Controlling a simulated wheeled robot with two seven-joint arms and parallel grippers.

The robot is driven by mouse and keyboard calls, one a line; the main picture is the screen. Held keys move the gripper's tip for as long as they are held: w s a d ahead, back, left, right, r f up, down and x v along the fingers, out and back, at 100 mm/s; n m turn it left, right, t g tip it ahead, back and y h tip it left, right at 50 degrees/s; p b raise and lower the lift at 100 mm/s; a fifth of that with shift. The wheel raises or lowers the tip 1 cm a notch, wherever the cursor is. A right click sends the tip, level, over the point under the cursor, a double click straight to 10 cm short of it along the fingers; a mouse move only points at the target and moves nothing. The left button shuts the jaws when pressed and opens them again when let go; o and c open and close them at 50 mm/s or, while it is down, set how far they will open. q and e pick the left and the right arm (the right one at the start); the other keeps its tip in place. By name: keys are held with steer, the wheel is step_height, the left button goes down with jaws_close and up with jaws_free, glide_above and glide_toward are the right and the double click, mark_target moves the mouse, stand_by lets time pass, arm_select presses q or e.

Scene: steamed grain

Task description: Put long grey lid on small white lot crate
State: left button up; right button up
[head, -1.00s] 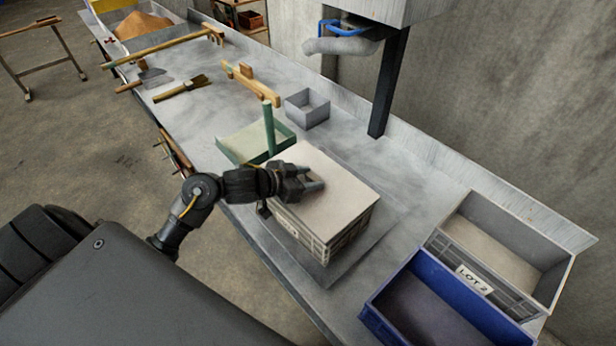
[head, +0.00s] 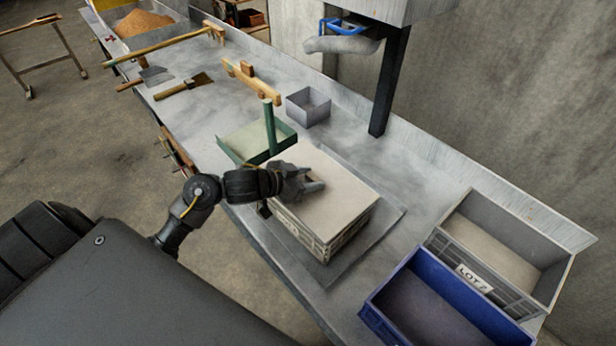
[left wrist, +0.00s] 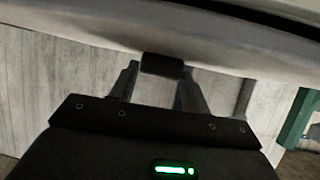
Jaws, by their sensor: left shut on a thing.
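A small whitish crate (head: 329,249) with a label on its side stands on a flat grey plate mid-bench in the head view. A long pale grey flat panel (head: 338,203), which looks like the lid, lies over its top. I cannot tell whether it is fully seated. My left gripper (head: 312,187) is over the panel's left part. In the left wrist view, its fingers (left wrist: 162,85) are shut on a short dark handle (left wrist: 163,66) under the edge of a pale surface (left wrist: 215,50). My right gripper is not in view.
A grey LOT 2 crate (head: 448,262) and a blue crate (head: 372,312) stand at the right. A green tray (head: 233,151) with a post sits just behind the white crate. A small grey bin (head: 308,113) is farther back. A black column (head: 389,85) rises behind.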

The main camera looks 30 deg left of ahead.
arm_select(q)
steer(key=shift+s+d+f, duration=0.1)
steer(key=shift+s+f, duration=0.15)
steer(key=shift+f, duration=0.4)
steer(key=o, duration=1.3)
steer(key=shift+w, duration=0.1)
steer(key=shift+r, duration=0.1)
steer(key=shift+s+a+r, duration=0.25)
steer(key=shift+s+a, duration=0.1)
steer(key=shift+a, duration=0.05)
steer(key=v, duration=0.9)
steer(key=shift+s+r, duration=0.2)
steer(key=shift+s, duration=0.15)
